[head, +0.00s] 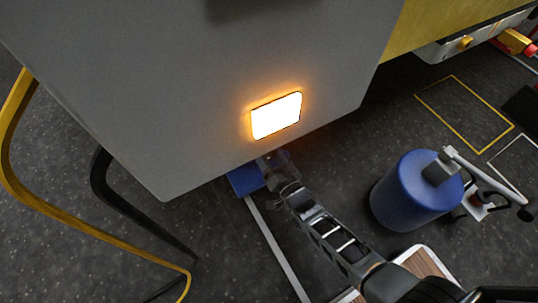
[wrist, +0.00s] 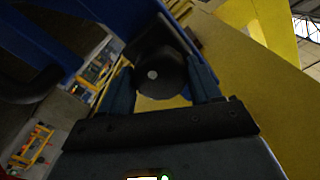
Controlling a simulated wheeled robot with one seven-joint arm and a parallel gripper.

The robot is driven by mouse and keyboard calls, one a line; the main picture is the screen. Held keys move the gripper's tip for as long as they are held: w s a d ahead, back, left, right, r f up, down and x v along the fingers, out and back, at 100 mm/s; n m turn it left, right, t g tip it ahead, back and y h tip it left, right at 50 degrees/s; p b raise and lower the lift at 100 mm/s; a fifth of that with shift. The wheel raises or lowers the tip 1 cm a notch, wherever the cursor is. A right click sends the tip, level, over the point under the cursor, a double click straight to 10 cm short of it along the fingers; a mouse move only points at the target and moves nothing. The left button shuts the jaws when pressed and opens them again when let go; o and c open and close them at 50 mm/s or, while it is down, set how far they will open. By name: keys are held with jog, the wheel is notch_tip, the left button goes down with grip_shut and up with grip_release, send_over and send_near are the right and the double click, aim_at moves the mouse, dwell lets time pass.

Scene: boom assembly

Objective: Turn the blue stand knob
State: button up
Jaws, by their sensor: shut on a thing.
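The blue stand (head: 245,179) shows partly in the head view, below the edge of a large grey panel that hides the rest. In the wrist view blue stand parts (wrist: 88,25) fill the upper left. A round black knob (wrist: 158,76) with a pale centre dot sits between the fingers of my gripper (wrist: 163,80), one finger on each side. My gripper is shut on the knob. In the head view my gripper (head: 275,166) reaches under the panel beside the stand, and the knob cannot be made out there.
The grey panel (head: 200,70) with a glowing lamp (head: 276,115) hangs over my gripper. A blue cylinder (head: 408,195) stands to the right on the dark floor. A yellow and black bent tube (head: 65,222) is at the left. Yellow structure (wrist: 235,75) lies behind the knob.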

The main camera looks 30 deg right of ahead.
jog(key=m, duration=0.6)
jog(key=shift+m, duration=0.3)
jog(key=m, duration=0.6)
dwell(0.4)
jog(key=o, duration=1.1)
jog(key=shift+c, duration=0.2)
jog(key=s+p, duration=0.2)
jog(key=s, duration=0.6)
jog(key=shift+w, duration=0.1)
